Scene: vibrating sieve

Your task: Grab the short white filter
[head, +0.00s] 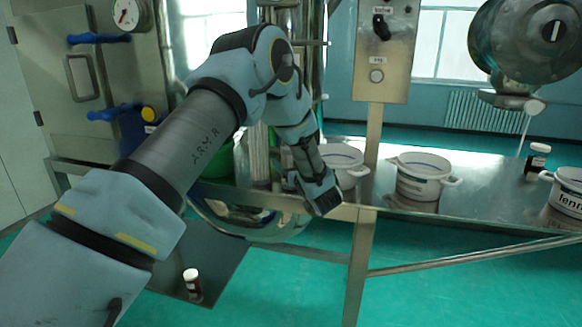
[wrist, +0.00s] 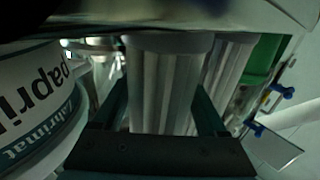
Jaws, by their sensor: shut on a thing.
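In the wrist view, a white ribbed filter (wrist: 166,75) with a plain pale upper end stands between the two fingers of my gripper (wrist: 162,100). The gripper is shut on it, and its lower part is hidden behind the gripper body. A second white ribbed filter (wrist: 232,68) stands close to the right of it. In the head view, my gripper (head: 318,190) is at the front edge of the steel table, and white filters (head: 259,155) show just to its left. The head view does not clearly show the grip, and I cannot compare the filters' full heights.
A white pot (head: 343,163) stands close to the right of my gripper; a labelled pot (wrist: 38,95) fills the left of the wrist view. Another pot (head: 420,175) and a dark bottle (head: 537,161) stand farther right on the table (head: 480,190). A green container (head: 215,163) is behind my arm.

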